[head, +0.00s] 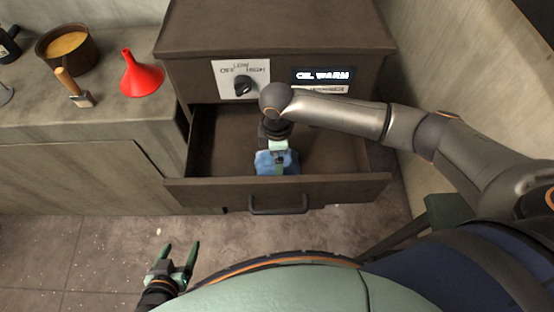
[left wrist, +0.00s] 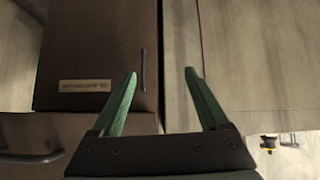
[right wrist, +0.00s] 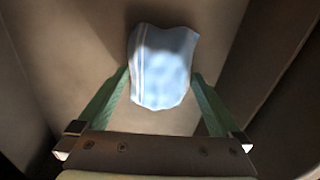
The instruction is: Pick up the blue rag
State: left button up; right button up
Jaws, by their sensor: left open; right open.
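The blue rag (head: 275,161) lies in the open drawer (head: 330,186), close behind its front panel. In the right wrist view the rag (right wrist: 163,65) is light blue with pale stripes at its left side, lying on the drawer floor. My right gripper (head: 278,165) reaches down into the drawer over the rag and partly hides it. In its wrist view the green fingers (right wrist: 160,85) are open, one on each side of the rag's lower part; whether they touch it I cannot tell. My left gripper (head: 180,255) is open and empty, low at the left, above the floor.
A counter (head: 100,118) at the left holds a red funnel (head: 141,75), a pot (head: 66,46) and a wooden-handled tool (head: 74,88). The floor before the drawer is clear.

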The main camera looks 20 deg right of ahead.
jog(key=shift+c, duration=0.4)
jog(key=c, duration=1.1)
notch_tip(320, 180, up, 10)
jog(key=shift+r+p, duration=0.1)
jog(key=shift+p, duration=0.5)
jog(key=shift+c, duration=0.2)
jog(key=o, duration=0.9)
jog(key=shift+c, duration=0.2)
jog(key=c, duration=0.7)
